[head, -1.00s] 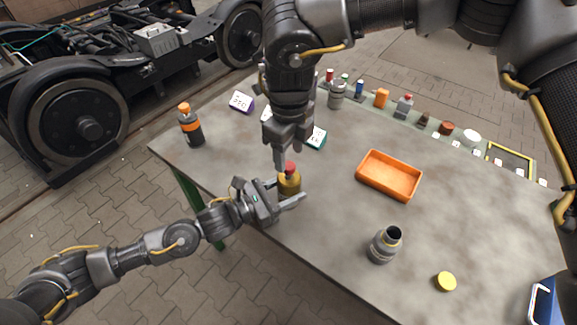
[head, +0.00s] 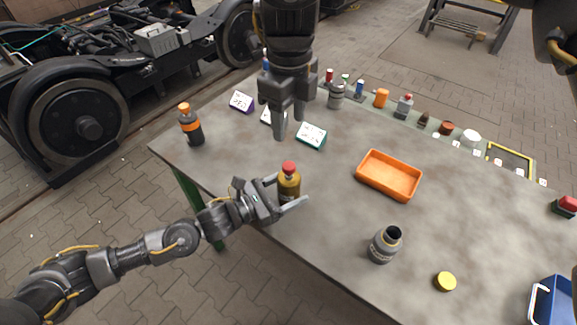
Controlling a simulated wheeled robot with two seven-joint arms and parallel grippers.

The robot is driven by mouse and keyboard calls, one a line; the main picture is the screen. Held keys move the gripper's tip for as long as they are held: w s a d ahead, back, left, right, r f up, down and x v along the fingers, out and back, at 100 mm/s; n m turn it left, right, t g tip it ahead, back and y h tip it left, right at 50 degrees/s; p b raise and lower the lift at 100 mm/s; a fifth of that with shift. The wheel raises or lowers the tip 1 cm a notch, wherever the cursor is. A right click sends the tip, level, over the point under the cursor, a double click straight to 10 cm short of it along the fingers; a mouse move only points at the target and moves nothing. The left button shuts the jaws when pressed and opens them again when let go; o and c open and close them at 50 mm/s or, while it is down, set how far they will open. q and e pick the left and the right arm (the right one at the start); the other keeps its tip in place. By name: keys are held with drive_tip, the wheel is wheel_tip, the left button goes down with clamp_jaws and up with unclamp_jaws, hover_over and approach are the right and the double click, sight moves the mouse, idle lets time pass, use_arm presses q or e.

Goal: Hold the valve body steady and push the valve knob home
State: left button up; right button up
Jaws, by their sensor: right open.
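The valve body (head: 289,186) is a brass-yellow cylinder standing upright near the table's front left edge. The red valve knob (head: 289,168) sits on its top; I cannot tell how deep it is seated. My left gripper (head: 285,190) comes in from the left with one finger behind the valve body and one in front, shut on it. The far finger is partly hidden by the body. My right gripper (head: 288,127) is open and empty, pointing down above and behind the knob, clear of it.
An orange tray (head: 389,190) lies mid-table. A grey jar (head: 385,244) and a yellow disc (head: 445,281) stand nearer the front. An orange-capped bottle (head: 191,125) is at the left. Small labelled boxes (head: 311,135) and several small containers line the back. A blue bin (head: 556,301) is at right.

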use_arm(q)
drive_tip(key=shift+o, duration=0.4)
drive_tip(key=v, duration=1.2)
